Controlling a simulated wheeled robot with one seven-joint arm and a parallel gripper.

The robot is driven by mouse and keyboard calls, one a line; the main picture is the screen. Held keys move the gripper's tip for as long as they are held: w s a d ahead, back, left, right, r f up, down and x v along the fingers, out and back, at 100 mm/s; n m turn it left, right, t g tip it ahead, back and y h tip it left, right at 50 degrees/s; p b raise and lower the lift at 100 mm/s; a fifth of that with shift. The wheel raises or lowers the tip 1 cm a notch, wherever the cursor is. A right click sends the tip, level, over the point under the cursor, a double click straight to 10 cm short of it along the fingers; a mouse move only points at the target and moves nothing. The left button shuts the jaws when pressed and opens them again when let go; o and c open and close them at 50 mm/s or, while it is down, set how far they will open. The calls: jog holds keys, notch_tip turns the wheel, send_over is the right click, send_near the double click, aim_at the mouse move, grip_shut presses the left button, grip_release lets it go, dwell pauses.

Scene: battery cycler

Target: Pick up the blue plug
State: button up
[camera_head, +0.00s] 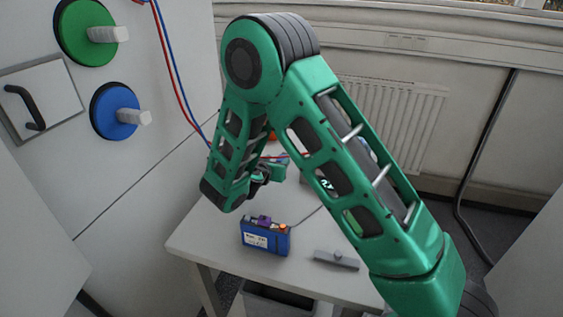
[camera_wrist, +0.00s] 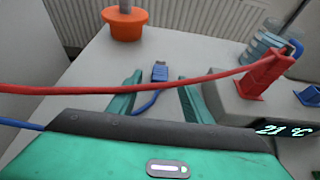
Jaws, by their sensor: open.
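In the wrist view the blue plug (camera_wrist: 159,73) lies on the white table, with its blue cable running back toward my gripper. My gripper (camera_wrist: 160,98) is open, its two green fingers apart on either side of the blue cable, and the plug sits a little beyond the fingertips. A red cable crosses in front of the fingers, between the camera and the table. In the head view my gripper (camera_head: 268,176) is over the table, partly behind my arm, and the blue plug cannot be made out.
An orange pot (camera_wrist: 124,25) stands beyond the plug. A red plug (camera_wrist: 265,75) stands on a grey device with a lit display at right. A blue battery pack (camera_head: 265,238) and a grey bar (camera_head: 336,260) are nearer the table's front. A wall panel is at left.

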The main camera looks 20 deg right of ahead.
aim_at(280, 160)
jog(key=x, duration=0.4)
jog(key=shift+w+d+f, duration=0.1)
jog(key=shift+d+f, duration=0.1)
jog(key=shift+f, duration=0.35)
grip_shut()
jog(key=shift+r, duration=0.1)
notch_tip(280, 160, up, 10)
dwell(0.3)
